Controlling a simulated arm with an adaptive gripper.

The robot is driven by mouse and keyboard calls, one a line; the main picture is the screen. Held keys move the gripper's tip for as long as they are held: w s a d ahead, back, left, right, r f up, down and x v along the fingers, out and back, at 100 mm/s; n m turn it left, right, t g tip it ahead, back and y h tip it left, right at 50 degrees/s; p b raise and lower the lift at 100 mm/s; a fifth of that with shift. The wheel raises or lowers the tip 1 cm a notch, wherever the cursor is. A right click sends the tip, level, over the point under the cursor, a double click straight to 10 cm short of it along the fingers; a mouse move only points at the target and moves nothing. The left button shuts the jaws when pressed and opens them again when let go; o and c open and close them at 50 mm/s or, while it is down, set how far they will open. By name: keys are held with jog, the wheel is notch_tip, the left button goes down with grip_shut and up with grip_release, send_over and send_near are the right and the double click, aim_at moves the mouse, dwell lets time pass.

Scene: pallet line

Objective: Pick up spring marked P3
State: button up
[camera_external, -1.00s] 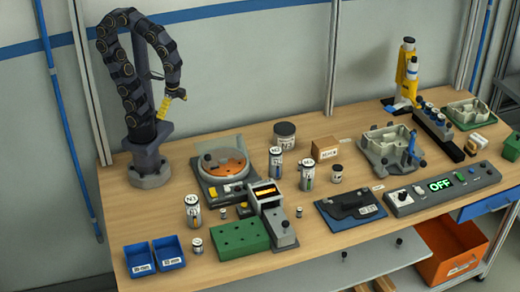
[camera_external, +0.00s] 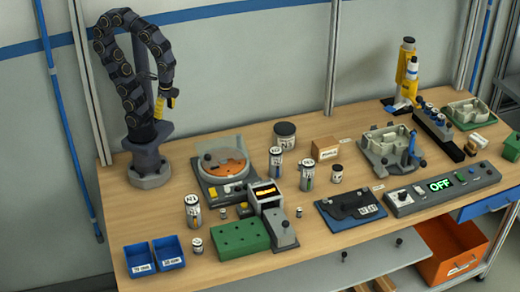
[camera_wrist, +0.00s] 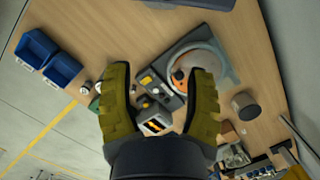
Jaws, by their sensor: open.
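A short one (camera_external: 197,247) stands at the front left. My gripper (camera_external: 166,102) is raised at the back left, high above the bench and apart from everything. In the wrist view my gripper (camera_wrist: 160,78) has its two yellow fingers spread, with nothing held between them.
A round feeder with an orange disc (camera_external: 224,160) stands nearest my base. Two blue bins (camera_external: 154,257) sit at the front left, beside a green block (camera_external: 240,238).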

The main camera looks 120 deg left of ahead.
notch_tip(320, 180, up, 5)
jog(key=w+a+r+n+t+y, duration=0.1)
jog(key=w+a+r+n, duration=0.15)
jog(key=w, duration=0.65)
jog(key=w+a+r+n, duration=0.2)
jog(key=w+a+n, duration=0.2)
jog(key=w, duration=0.5)
jog(key=n+t+y, duration=0.1)
jog(key=n+y, duration=0.3)
jog(key=n, duration=0.6)
send_over(300, 163)
jog(key=d, duration=0.3)
notch_tip(300, 163, down, 5)
jog(key=shift+h, duration=0.3)
jog(key=f, duration=2.7)
jog(key=shift+w+a+f, duration=0.1)
jog(key=shift+w, duration=0.2)
jog(key=shift+x, duration=1.25)
jog(key=shift+s+x, duration=0.15)
jog(key=shift+x, duration=1.2)
jog(key=shift+s+x, duration=0.1)
jog(key=shift+x, duration=1.3)
grip_shut()
